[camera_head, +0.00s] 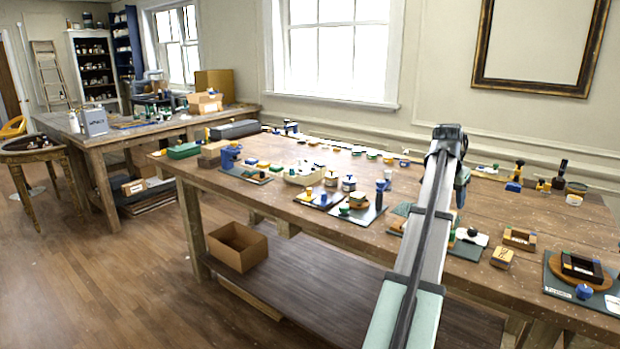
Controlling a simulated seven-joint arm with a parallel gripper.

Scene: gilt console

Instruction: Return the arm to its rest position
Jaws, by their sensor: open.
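My arm (425,225) reaches from the bottom edge out over the wooden workbench (330,220). Its far end stands above the bench's back half, in front of the wall. My gripper (461,198) hangs at that far end, partly hidden behind the arm's own links. It is open, and I see nothing held in it. The fingertips are small and hard to make out. Whether they touch anything on the bench I cannot tell.
Small items crowd the bench: a blue-topped stand (230,155), a pale basket (303,176), a wooden block (501,258) and a dark tray (581,268). A cardboard box (238,246) sits on the lower shelf. Open floor (120,280) lies left.

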